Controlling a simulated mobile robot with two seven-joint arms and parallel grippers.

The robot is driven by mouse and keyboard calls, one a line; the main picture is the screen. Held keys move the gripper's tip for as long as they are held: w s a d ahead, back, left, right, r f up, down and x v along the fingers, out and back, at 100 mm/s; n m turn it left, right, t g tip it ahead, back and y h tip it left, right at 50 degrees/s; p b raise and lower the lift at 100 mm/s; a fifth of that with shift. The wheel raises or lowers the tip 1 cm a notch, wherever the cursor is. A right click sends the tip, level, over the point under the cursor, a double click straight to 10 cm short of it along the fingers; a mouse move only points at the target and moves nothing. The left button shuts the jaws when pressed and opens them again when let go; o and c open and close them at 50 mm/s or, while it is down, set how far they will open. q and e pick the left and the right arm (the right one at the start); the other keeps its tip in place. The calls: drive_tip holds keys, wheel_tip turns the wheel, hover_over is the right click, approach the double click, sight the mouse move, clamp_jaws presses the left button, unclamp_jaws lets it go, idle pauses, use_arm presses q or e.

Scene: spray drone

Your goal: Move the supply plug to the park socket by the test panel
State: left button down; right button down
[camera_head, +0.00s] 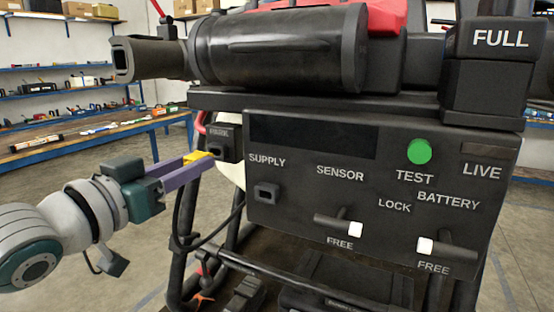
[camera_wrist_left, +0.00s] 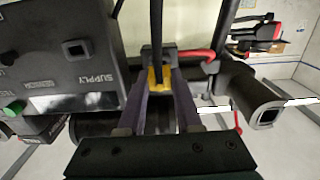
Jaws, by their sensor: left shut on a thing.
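My left gripper (camera_head: 190,164), with long purple fingers, is shut on the yellow supply plug (camera_head: 203,157). The plug also shows between the fingertips in the left wrist view (camera_wrist_left: 158,78), with a black cable or tube beside it. The dark park socket block (camera_head: 222,140) stands just right of the plug, at the left edge of the black test panel (camera_head: 300,185). I cannot tell whether plug and block touch. The panel's SUPPLY socket (camera_head: 267,193) shows an open square hole; it also shows in the left wrist view (camera_wrist_left: 76,48). My right gripper is not in view.
The panel carries a green TEST button (camera_head: 419,151), a SENSOR lever (camera_head: 338,224) and a BATTERY lever (camera_head: 446,251), both by FREE labels. A black cylinder (camera_head: 280,48) lies above. Frame tubes and a black cable (camera_head: 183,205) run below the plug. Open floor lies left.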

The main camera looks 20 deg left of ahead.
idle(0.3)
use_arm(q)
drive_tip(key=shift+w, duration=0.3)
idle(0.3)
drive_tip(key=shift+w+d+b, duration=0.15)
drive_tip(key=shift+w+b, duration=0.25)
drive_tip(key=shift+w, duration=0.55)
drive_tip(key=c, duration=0.5)
unclamp_jaws()
drive_tip(key=s, duration=1)
drive_tip(key=shift+a, duration=0.4)
